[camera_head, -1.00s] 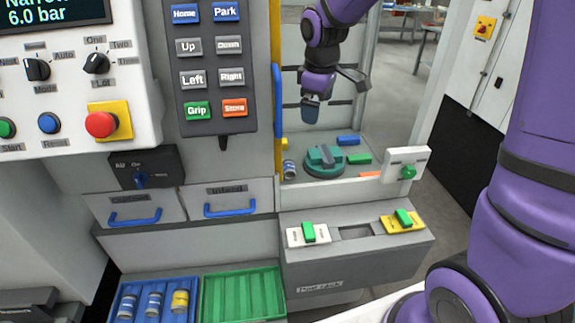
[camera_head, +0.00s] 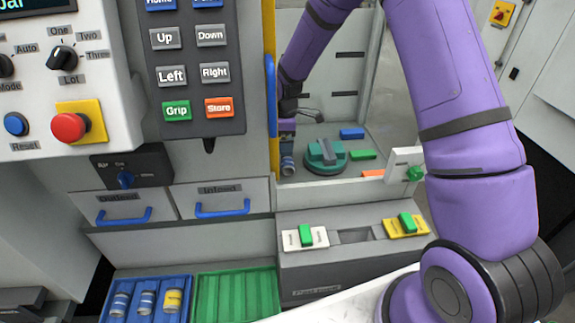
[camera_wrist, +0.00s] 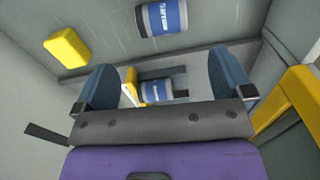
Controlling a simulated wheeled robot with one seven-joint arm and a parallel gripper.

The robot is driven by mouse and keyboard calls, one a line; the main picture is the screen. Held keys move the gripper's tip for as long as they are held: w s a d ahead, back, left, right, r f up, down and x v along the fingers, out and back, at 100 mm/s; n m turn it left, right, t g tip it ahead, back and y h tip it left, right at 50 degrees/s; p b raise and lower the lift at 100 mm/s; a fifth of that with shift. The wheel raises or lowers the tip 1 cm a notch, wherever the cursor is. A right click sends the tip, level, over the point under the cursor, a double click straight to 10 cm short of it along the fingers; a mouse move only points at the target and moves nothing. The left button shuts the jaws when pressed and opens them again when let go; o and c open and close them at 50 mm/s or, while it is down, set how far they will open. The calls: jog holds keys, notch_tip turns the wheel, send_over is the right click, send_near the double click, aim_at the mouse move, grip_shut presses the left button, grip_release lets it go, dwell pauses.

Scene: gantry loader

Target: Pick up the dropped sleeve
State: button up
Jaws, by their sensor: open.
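The dropped sleeve (camera_head: 287,165), a small silver cylinder with a blue band, stands on the floor inside the loader cell, left of the teal round fixture. My gripper (camera_head: 287,138) is directly above it in the head view, fingers pointing down; its lower part partly overlaps the sleeve there. In the wrist view my gripper (camera_wrist: 160,84) has its two blue-grey fingers wide apart. One blue-labelled sleeve (camera_wrist: 162,18) shows beyond the fingers near the top edge. A second similar blue-labelled cylinder (camera_wrist: 157,91) shows between the fingers; I cannot tell whether it is held by anything.
The teal fixture (camera_head: 324,155), a blue block (camera_head: 352,133), a green block (camera_head: 362,154) and an orange block (camera_head: 372,173) lie to the right. A yellow block (camera_wrist: 68,47) shows in the wrist view. The yellow-edged cell post (camera_head: 272,100) stands close left. A blue tray (camera_head: 178,312) holds several cylinders outside.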

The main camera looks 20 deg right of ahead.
aim_at(287, 161)
notch_tip(287, 161, down, 4)
jog(key=shift+r, duration=0.2)
jog(key=shift+s+d+f, duration=0.15)
jog(key=shift+f, duration=1.2)
jog(key=shift+s+d+f, duration=0.1)
jog(key=shift+f, duration=1.25)
jog(key=c, duration=1.1)
jog(key=shift+r, duration=0.1)
jog(key=shift+c, duration=0.2)
